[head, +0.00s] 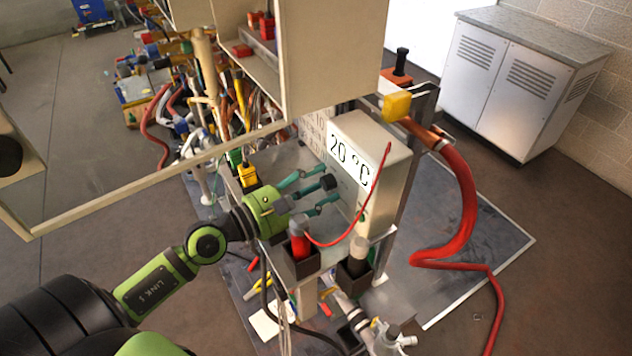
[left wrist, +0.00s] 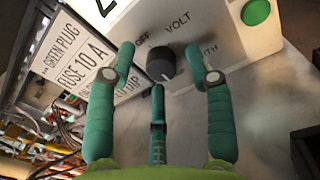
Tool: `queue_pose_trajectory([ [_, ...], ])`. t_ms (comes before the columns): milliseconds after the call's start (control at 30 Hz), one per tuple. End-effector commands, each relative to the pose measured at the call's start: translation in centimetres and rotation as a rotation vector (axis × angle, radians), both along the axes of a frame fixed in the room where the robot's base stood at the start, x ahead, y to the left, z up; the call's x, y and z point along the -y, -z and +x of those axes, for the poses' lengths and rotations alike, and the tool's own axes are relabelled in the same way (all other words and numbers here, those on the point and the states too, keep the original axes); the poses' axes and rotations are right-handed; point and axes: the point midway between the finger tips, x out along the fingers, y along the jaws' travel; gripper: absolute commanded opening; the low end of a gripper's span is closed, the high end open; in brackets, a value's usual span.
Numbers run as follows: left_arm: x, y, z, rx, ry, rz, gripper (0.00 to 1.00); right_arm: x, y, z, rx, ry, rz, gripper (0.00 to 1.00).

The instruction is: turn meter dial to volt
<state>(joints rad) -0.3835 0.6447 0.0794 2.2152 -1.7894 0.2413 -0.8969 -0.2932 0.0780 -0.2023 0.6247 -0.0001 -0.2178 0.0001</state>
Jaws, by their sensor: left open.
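The meter (head: 381,142) is a pale grey box whose display reads 20 °C. Its black dial (head: 328,182) faces my left gripper (head: 318,190) and also shows in the left wrist view (left wrist: 160,63). Around the dial are the labels OFF, VOLT and one partly hidden label ending in TH. A pale mark shows at the dial's lower right edge; its exact setting is hard to tell. My left gripper is open, with teal fingers (left wrist: 158,75) spread on the left, right and below the dial. I cannot tell whether any finger touches it. My right gripper is not in view.
A red lead (head: 340,240) hangs from the meter to a red probe (head: 298,240) in a holder; a black probe (head: 358,254) stands beside it. A green button (left wrist: 256,12) is on the meter face. A pale cabinet frame (head: 150,180) crosses above my left arm.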

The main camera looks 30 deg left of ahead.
Motion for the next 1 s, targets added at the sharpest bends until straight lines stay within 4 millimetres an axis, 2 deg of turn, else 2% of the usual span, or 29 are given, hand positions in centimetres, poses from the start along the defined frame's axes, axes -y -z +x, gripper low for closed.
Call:
queue_pose_trajectory([
  [167, 0.0, 0.0, 0.0, 0.0, 0.0, 0.0, 0.53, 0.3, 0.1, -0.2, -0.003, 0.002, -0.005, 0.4],
  [200, 0.0, 0.0, 0.0, 0.0, 0.0, 0.0, 0.37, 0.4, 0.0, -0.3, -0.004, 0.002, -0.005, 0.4],
  [300, 0.0, 0.0, 0.0, 0.0, 0.0, 0.0, 0.0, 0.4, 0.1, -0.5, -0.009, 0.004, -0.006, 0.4],
  [667, 0.0, -0.3, 0.0, -0.006, -0.001, -0.021, 0.0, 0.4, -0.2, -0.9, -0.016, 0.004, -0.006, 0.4],
  [1000, -0.1, -0.8, 0.1, -0.099, -0.003, -0.185, 0.0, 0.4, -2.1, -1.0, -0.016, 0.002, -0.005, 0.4],
])
